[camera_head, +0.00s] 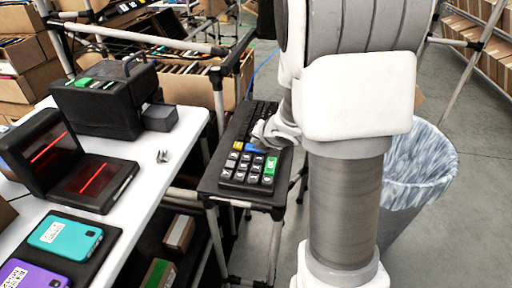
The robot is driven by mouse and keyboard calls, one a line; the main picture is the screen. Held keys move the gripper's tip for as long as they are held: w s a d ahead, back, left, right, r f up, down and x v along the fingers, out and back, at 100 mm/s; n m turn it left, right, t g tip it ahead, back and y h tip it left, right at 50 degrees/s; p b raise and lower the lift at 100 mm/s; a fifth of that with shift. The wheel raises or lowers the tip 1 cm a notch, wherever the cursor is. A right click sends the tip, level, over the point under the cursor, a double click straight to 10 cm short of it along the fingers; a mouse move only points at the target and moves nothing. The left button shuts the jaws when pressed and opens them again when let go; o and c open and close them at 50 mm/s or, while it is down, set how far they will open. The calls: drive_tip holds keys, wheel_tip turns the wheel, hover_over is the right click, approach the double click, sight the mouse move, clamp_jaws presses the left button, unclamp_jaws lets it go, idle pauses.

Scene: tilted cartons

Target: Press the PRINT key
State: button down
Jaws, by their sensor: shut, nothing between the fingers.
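A keypad (243,168) with several dark keys, a green key (270,165), a blue key (254,148) and yellow keys sits on the front of a black shelf (215,183). The key labels are too small to read, so I cannot tell which one is PRINT. My gripper (262,138) is at the far edge of the keypad, near the blue key. It is shut and empty. I cannot tell whether it touches a key. My arm hides part of the shelf behind it.
A black printer-like machine (105,103) with a green patch stands on the white table (150,175) at left. A scanner with red lines (95,182) and a teal phone (65,234) are nearer. A lined bin (420,165) stands right of my arm.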

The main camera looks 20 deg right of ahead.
drive_tip(key=shift+f+b, duration=0.45)
drive_tip(key=shift+b, duration=0.05)
idle(0.3)
drive_tip(key=shift+r, duration=0.1)
drive_tip(key=shift+r+p, duration=0.75)
wheel_tip(320, 180, up, 5)
drive_tip(key=p, duration=0.4)
drive_tip(key=shift+p, duration=0.3)
idle(0.6)
